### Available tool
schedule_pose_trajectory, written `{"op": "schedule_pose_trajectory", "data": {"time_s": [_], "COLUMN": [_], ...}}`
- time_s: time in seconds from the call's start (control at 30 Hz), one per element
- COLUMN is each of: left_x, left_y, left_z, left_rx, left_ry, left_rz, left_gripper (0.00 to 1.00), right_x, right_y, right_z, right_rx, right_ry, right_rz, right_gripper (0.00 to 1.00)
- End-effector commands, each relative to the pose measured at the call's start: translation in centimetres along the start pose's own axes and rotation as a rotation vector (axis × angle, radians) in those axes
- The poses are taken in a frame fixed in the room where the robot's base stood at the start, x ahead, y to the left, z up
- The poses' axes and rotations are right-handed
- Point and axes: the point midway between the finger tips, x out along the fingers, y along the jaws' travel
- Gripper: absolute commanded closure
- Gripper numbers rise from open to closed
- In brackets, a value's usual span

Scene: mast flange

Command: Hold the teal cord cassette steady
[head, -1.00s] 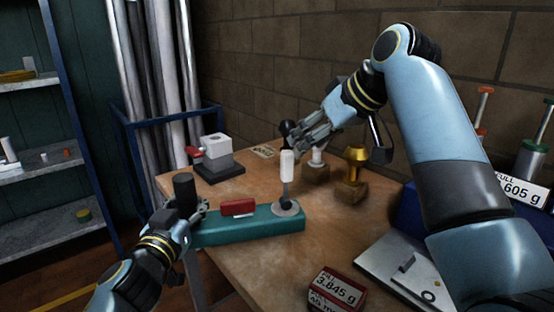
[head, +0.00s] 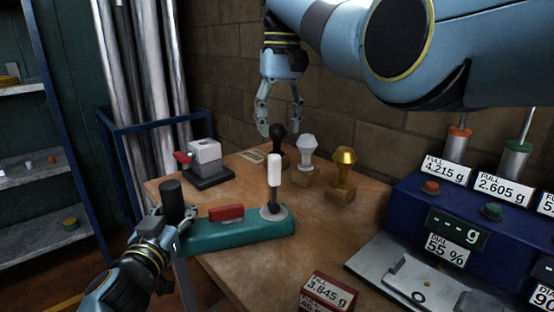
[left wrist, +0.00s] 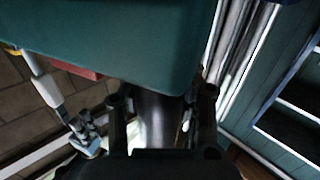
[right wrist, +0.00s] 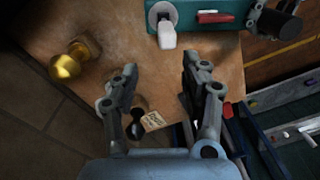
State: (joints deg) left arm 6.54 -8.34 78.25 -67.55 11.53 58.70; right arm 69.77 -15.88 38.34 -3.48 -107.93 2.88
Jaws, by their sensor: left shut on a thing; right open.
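The teal cord cassette (head: 225,237) is a long teal block at the table's left edge, with a red piece (head: 226,212) on top and a white-tipped lever (head: 274,172) on a round disc at its right end. A dark cylinder (head: 172,200) stands at its left end. My left gripper (head: 172,222) is shut around this cylinder; the left wrist view shows the cylinder (left wrist: 155,118) between the fingers, below the teal body (left wrist: 130,45). My right gripper (head: 279,128) is open and empty, pointing down behind the cassette near a black-knobbed stamp (head: 277,133).
A white-knobbed stamp (head: 307,145) and a gold-knobbed stamp (head: 343,160) stand at the back. A grey block device with a red handle (head: 205,155) is at back left. A blue dispenser (head: 450,205) with labels is right; a red labelled box (head: 327,292) is in front. Mid-table is clear.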

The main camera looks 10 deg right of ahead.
Motion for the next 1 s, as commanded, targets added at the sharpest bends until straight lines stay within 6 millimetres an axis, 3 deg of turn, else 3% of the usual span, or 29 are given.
{"op": "schedule_pose_trajectory", "data": {"time_s": [0.1, 0.33, 0.5, 0.77, 1.0], "left_x": [0.0, 0.0, 0.0, 0.0, 0.0], "left_y": [0.0, 0.0, 0.0, 0.0, 0.0], "left_z": [0.1, 0.1, 0.1, 0.1, 0.1], "left_rx": [-0.001, -0.001, -0.001, -0.001, -0.001], "left_ry": [-0.001, -0.001, -0.001, -0.001, -0.001], "left_rz": [0.000, 0.000, 0.000, 0.000, 0.000], "left_gripper": [1.00, 1.00, 1.00, 1.00, 1.00], "right_x": [2.8, 6.7, 8.0, 8.2, 8.2], "right_y": [0.0, 0.0, 0.0, 0.0, 0.0], "right_z": [0.1, 0.0, 0.0, 0.0, 0.0], "right_rx": [-0.001, -0.001, -0.001, -0.001, -0.001], "right_ry": [-0.002, -0.001, 0.001, 0.002, 0.002], "right_rz": [-0.001, -0.001, -0.001, -0.002, -0.001], "right_gripper": [0.54, 0.54, 0.54, 0.54, 0.81]}}
